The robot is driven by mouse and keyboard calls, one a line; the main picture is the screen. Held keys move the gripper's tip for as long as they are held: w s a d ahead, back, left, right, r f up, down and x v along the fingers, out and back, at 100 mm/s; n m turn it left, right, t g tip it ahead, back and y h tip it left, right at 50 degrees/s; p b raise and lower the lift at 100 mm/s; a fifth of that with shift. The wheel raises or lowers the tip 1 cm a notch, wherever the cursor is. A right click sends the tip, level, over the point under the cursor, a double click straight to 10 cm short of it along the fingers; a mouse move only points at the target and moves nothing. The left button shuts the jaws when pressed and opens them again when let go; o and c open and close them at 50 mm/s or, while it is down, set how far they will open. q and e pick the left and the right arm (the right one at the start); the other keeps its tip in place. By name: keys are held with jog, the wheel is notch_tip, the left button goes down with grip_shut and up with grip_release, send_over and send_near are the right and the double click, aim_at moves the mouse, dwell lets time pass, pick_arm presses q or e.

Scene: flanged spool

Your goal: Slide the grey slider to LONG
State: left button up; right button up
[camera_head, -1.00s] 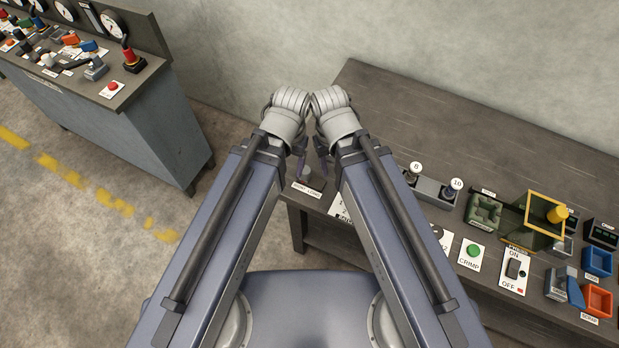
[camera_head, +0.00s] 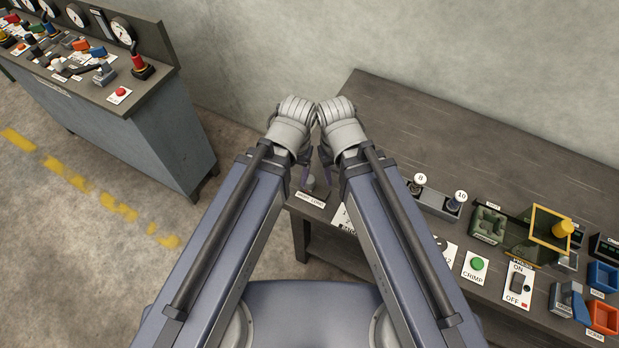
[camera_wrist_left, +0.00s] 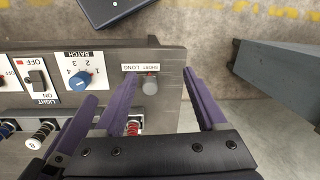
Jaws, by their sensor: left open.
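The grey slider knob (camera_head: 310,183) stands at the near left corner of the workbench, behind a small SHORT/LONG label (camera_head: 311,200). In the left wrist view the grey knob (camera_wrist_left: 151,86) is below the label (camera_wrist_left: 140,68) and toward its right part; I cannot tell which marked end it is at. My left gripper (camera_head: 304,174) is just beside the knob in the head view. In the left wrist view its purple fingers (camera_wrist_left: 164,100) are apart, with the knob in the gap between them and nothing held. My right gripper (camera_head: 326,162) is close beside it, its fingers mostly hidden.
The BATCH dial (camera_wrist_left: 80,80) and LIGHT switch (camera_wrist_left: 38,88) lie left of the slider in the wrist view. The workbench (camera_head: 430,130) carries several more controls to the right, including a green CRIMP button (camera_head: 477,264). A second console (camera_head: 150,140) stands at the left across open floor.

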aim_at(309, 179)
pick_arm(q)
jog(key=shift+o, duration=0.2)
jog(key=w+d+f+m+b, duration=0.2)
jog(key=w+d+f+b, duration=0.1)
jog(key=w+f+b, duration=0.1)
jog(key=shift+w+f+m+h+b, duration=0.2)
jog(key=shift+f+m+h+b, duration=0.15)
jog(key=shift+f+b, duration=0.5)
jog(key=shift+w+d+f+m+h+b, duration=0.15)
jog(key=shift+w+d+f+m+b, duration=0.25)
jog(key=shift+w, duration=0.2)
jog(key=shift+w+d+f+m+h+b, duration=0.1)
jog(key=shift+w+d+f+m+b, duration=0.25)
jog(key=shift+w, duration=0.25)
jog(key=shift+w+f, duration=0.1)
jog(key=shift+w, duration=0.25)
jog(key=shift+s, duration=0.3)
notch_tip(309, 179, down, 8)
jog(key=b, duration=0.7)
jog(key=shift+r+b, duration=0.2)
jog(key=shift+b, duration=0.1)
pick_arm(e)
notch_tip(309, 179, down, 15)
jog(key=shift+r, duration=0.1)
pick_arm(q)
jog(key=shift+r, duration=0.1)
jog(key=shift+c, duration=0.3)
grip_shut()
